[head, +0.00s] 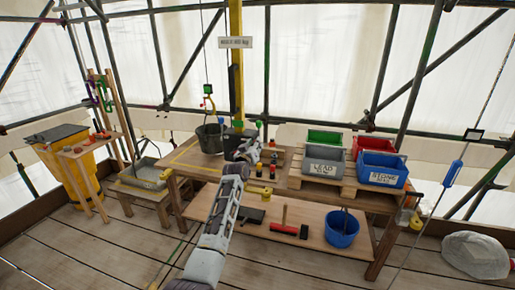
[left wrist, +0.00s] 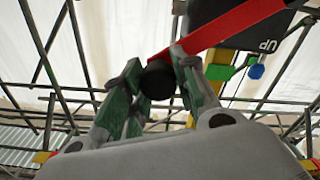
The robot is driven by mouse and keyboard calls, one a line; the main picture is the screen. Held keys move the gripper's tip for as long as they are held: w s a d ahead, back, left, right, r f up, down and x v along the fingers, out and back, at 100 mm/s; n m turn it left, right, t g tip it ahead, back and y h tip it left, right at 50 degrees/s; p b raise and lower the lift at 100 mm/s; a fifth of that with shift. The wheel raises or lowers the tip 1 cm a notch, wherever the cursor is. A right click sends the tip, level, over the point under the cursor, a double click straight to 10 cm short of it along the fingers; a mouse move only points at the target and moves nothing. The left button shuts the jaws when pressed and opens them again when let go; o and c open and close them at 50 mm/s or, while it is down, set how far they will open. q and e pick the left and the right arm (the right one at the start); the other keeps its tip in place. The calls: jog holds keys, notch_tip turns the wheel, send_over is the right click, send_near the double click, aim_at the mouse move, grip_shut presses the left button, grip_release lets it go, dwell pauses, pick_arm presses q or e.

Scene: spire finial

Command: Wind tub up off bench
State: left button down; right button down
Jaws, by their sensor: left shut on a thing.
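My left gripper (head: 247,146) is over the bench, right of the tub. In the left wrist view, its green-padded fingers (left wrist: 158,88) are shut on a black knob (left wrist: 157,76) at the end of a red crank arm (left wrist: 235,25). The arm runs to a dark box (left wrist: 250,50) marked "UP". My right gripper is not in view.
Grey (head: 324,162), green (head: 325,138), red (head: 372,146) and blue (head: 382,169) bins stand on the bench's right. A blue bucket (head: 341,229) and a red-handled tool (head: 285,218) are on the lower shelf. A yellow post (head: 236,65) rises behind the bench.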

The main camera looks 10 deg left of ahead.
pick_arm(q)
jog(key=shift+a+r+n, duration=0.4)
jog(key=shift+r, duration=0.15)
jog(key=c, duration=1.1)
grip_release()
jog(key=shift+f, duration=0.1)
jog(key=shift+s+f, duration=0.1)
jog(key=shift+s, duration=0.35)
jog(key=s, duration=1.1)
jog(key=shift+a, duration=0.2)
